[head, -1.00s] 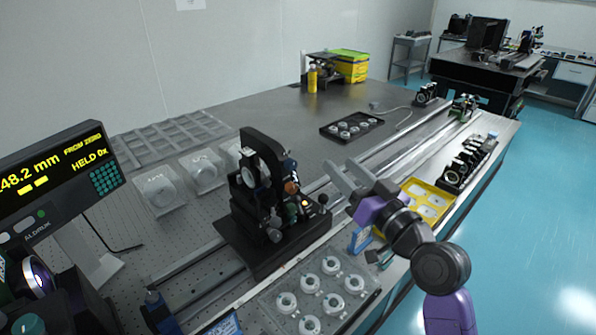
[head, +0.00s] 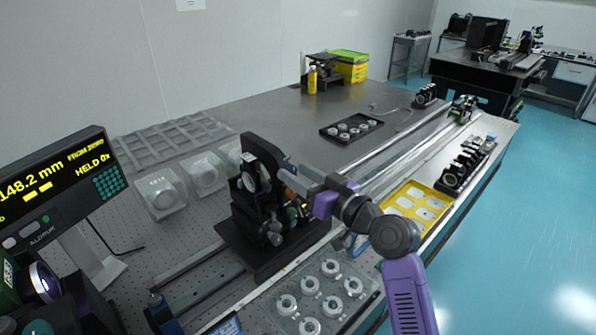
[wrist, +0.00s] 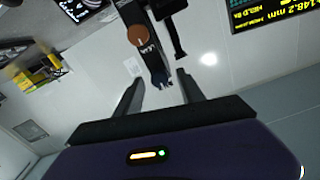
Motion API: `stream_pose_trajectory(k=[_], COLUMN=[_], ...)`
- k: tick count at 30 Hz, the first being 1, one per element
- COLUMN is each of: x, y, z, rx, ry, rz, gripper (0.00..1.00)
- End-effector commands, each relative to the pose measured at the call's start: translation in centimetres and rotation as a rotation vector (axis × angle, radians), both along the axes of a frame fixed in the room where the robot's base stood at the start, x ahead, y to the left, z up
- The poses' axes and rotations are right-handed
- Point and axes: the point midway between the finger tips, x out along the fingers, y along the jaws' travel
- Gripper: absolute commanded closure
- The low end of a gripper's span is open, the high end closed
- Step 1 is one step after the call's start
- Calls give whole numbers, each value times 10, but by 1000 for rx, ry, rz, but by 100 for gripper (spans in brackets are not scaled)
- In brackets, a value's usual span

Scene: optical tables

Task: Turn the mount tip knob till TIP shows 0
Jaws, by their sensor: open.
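The black optical mount (head: 250,205) stands on its dark base on the near table. A copper-orange knob (wrist: 138,35) and a dark blue knob (wrist: 160,78) project from the mount in the wrist view. I cannot read which one is the tip knob. My gripper (wrist: 160,80) is open, with the blue knob near its fingertips and between them in the picture; contact is not clear. In the head view my gripper (head: 287,174) is at the mount's right side and hides part of its knobs. No TIP reading is legible.
A display (head: 55,185) at the left reads 148.2 mm, FROM ZERO, HELD 0x. A clear tray of round optics (head: 318,290) lies in front of the mount. A yellow tray (head: 440,212) and long rails (head: 405,140) lie to the right.

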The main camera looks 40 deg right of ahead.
Motion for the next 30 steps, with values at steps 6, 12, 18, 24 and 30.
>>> stream_pose_trajectory(k=[6,12,18,24,30], x=[3,3,2,2,2], y=[0,0,0,0,0], z=[0,0,0,0,1], rx=[0,0,1,12,78], ry=[0,0,0,1,2], rz=[-1,-1,-1,-1,-1], gripper=[54,76,100,100,100])
